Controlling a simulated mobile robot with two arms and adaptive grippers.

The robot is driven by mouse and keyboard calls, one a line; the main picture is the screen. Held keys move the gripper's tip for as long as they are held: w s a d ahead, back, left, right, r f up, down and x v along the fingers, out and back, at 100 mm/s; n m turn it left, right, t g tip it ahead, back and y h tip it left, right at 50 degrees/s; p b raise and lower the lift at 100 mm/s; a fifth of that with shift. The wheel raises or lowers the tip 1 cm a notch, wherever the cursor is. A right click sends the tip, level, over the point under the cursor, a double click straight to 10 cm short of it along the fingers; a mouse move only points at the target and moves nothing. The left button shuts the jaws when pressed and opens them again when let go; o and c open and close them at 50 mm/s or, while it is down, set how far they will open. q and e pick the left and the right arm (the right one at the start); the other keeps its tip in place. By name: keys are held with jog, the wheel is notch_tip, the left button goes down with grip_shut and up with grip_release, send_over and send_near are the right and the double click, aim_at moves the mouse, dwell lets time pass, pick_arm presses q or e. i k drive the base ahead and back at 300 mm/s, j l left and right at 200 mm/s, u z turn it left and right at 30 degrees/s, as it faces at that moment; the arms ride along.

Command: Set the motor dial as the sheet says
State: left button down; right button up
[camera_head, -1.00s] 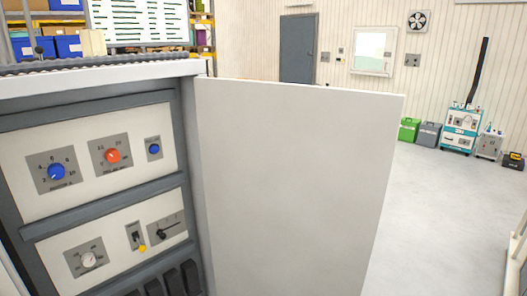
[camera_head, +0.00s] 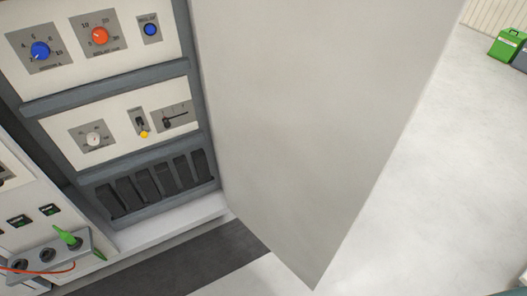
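The open cabinet at the left holds two light panels with dials. On the upper panel are a blue dial (camera_head: 40,50) with a numbered scale, an orange dial (camera_head: 100,36) with a numbered scale, and a small blue knob (camera_head: 150,29). On the lower panel are a white dial (camera_head: 94,139), a small switch with a yellow tag (camera_head: 143,133), and a black pointer knob (camera_head: 172,119). The labels are too small to tell surely which is the motor dial. No sheet shows now. Neither of my grippers is in view.
The cabinet's wide pale door (camera_head: 300,120) stands open to the right of the panels. A grey box with a green lever (camera_head: 68,237) and a red cable sits at lower left. A green container (camera_head: 507,45) stands far right. The floor (camera_head: 430,180) right of the door is clear.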

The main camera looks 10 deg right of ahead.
aim_at(41, 51)
jog(key=i+l+u, duration=0.15)
jog(key=l+u, duration=0.2)
jog(key=l, duration=0.25)
jog(key=l+u, duration=0.35)
jog(key=l, duration=0.25)
jog(key=l+u, duration=0.35)
jog(key=l, duration=0.3)
jog(key=k+l+u, duration=0.1)
jog(key=l+u, duration=0.25)
jog(key=l, duration=0.3)
jog(key=k+l+u, duration=0.2)
jog(key=l+u, duration=0.15)
jog(key=l, duration=0.2)
jog(key=u, duration=0.15)
jog(key=i+l+u, duration=0.1)
jog(key=l, duration=0.2)
jog(key=i+l+u, duration=0.1)
jog(key=i+l, duration=0.15)
jog(key=i+l+u, duration=0.15)
jog(key=l, duration=0.25)
